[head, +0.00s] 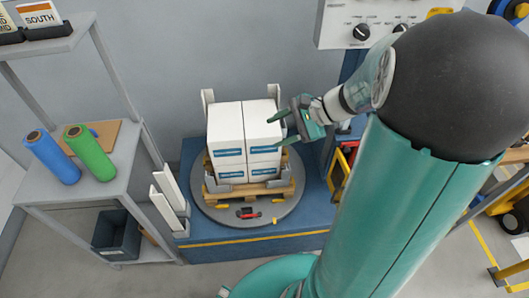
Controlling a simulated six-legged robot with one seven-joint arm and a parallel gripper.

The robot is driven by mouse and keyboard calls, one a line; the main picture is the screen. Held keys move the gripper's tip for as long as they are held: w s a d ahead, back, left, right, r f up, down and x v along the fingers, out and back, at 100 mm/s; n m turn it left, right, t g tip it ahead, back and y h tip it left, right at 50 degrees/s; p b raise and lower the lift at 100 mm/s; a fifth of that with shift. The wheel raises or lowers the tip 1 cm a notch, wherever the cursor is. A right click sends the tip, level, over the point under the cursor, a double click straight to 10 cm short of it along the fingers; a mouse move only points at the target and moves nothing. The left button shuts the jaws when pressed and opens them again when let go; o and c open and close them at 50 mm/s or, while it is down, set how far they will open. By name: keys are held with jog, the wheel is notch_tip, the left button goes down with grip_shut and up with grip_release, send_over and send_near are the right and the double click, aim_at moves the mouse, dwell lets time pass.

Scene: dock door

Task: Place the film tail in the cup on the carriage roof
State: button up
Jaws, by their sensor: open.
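My gripper (276,130) is open, with its fingers pointing left at the right side of the stacked white boxes (226,128). Nothing shows clearly between the fingers. From this view I cannot tell whether the fingertips touch the boxes or are above or in front of them. I cannot make out the film tail, the carriage or the cup on its roof. My arm covers much of the area to the right of the boxes, where a blue column (352,62) partly shows.
The boxes stand on a wooden pallet (228,194) on a round grey turntable (284,208). A red and black piece (248,213) lies at its front. A shelf at left holds a blue roll (52,158) and a green roll (90,154). A control panel (375,25) hangs behind.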

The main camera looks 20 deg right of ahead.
jog(key=s+a+r+n+h, duration=0.9)
jog(key=s+n, duration=0.3)
jog(key=n, duration=0.4)
jog(key=shift+s+a+r, duration=0.3)
jog(key=shift+s+a, duration=0.1)
jog(key=shift+a, duration=0.3)
